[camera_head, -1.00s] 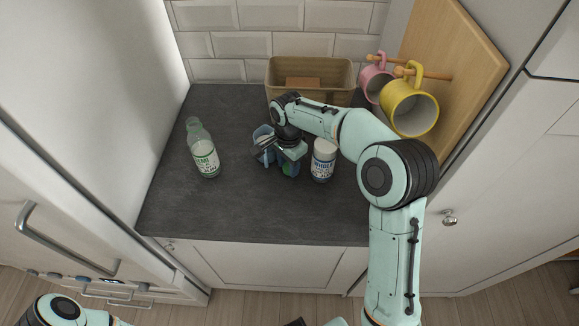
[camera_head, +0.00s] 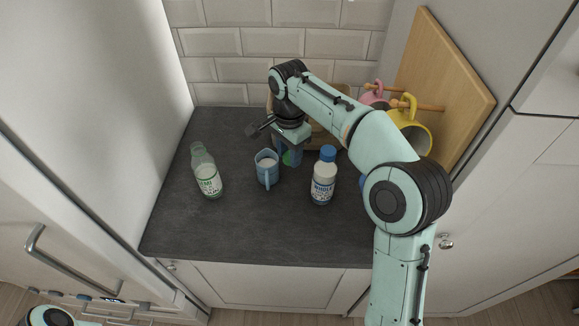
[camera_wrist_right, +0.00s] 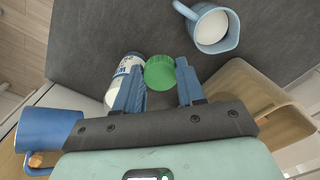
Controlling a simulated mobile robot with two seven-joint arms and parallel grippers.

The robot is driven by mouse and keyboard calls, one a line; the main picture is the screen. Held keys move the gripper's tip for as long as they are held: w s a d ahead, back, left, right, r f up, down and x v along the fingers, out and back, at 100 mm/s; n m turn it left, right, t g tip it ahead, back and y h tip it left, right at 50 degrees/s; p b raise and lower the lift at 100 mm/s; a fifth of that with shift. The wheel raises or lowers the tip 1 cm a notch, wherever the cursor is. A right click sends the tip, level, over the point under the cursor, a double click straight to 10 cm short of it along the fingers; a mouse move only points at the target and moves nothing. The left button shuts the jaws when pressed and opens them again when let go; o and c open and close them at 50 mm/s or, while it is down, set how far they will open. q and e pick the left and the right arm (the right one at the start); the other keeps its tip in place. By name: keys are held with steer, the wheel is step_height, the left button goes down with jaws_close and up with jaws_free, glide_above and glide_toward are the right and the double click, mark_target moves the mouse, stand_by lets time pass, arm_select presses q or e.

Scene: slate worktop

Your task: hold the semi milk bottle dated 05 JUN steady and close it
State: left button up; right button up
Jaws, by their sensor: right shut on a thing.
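The semi milk bottle (camera_head: 208,178), clear with a green-lettered label, stands upright at the left of the worktop. No cap shows on its neck, and its date is too small to read. My left gripper is out of view; only part of my left arm shows at the bottom left.
A blue jug (camera_head: 267,171) of milk stands between the semi bottle and a blue-capped whole milk bottle (camera_head: 323,180). A tan bin (camera_wrist_right: 245,85) is at the back, partly behind my right arm. Pink (camera_head: 376,92) and yellow (camera_head: 412,132) mugs hang at right. The front worktop is clear.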

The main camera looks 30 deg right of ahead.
step_height(320, 180, up, 5)
steer(key=shift+r+p, duration=0.15)
steer(key=shift+p, duration=0.3)
stand_by(0.4)
